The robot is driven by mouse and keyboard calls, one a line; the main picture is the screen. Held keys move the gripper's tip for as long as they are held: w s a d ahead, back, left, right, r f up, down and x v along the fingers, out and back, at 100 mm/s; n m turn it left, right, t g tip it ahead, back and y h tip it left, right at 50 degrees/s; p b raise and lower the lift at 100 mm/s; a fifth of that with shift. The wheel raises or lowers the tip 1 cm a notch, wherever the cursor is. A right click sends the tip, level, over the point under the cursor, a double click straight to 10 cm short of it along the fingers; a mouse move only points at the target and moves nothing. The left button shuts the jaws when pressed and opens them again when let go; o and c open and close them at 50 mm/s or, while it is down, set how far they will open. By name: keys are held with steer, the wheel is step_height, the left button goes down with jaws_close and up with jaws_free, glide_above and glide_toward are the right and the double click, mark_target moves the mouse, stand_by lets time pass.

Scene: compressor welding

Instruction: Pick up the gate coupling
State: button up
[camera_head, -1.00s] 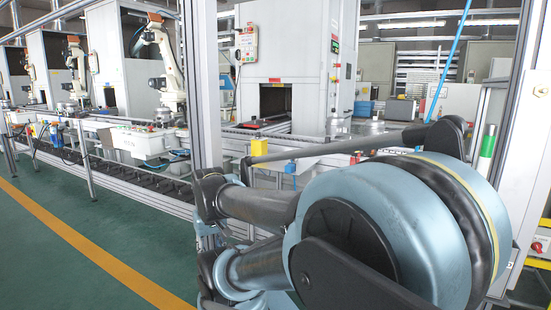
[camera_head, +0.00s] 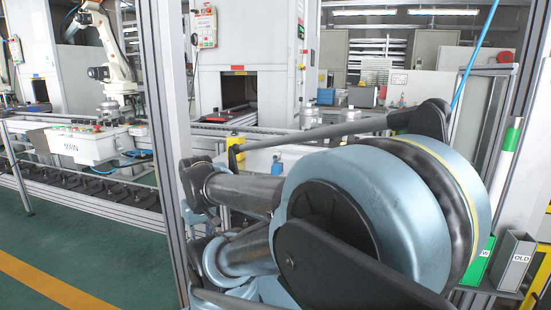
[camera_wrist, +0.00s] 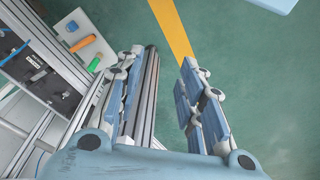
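I cannot make out a gate coupling in either view.
A green bin (camera_head: 478,262) and a grey bin marked OLD (camera_head: 513,261) stand at the lower right. A MAIN control box (camera_head: 88,146) sits on the conveyor line at left. An aluminium post (camera_head: 167,120) stands close by. Green floor (camera_head: 75,245) is open at lower left.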

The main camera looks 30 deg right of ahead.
steer(key=shift+o, duration=0.4)
steer(key=shift+s+d+r, duration=0.1)
steer(key=shift+d+r, duration=0.15)
steer(key=shift+r, duration=0.8)
steer(key=w+d+r+m+g, duration=0.1)
steer(key=w+d+r+m, duration=0.2)
steer(key=w+d+r, duration=0.55)
steer(key=w+d+r+m, duration=0.2)
steer(key=w+d+r, duration=0.35)
steer(key=r, duration=0.55)
steer(key=w+d+r+m, duration=0.3)
steer(key=w+d+r, duration=0.35)
steer(key=d, duration=0.45)
steer(key=w+d+r+m+g, duration=0.1)
steer(key=d+r, duration=0.1)
steer(key=d, duration=0.5)
steer(key=w+d+r+m, duration=0.1)
steer(key=d+r, duration=0.2)
steer(key=d, duration=0.4)
step_height(320, 180, down, 12)
steer(key=shift+s+d+r, duration=0.1)
steer(key=shift+s, duration=0.05)
steer(key=shift+s+f, duration=0.15)
steer(key=shift+f, duration=2.65)
jaws_close()
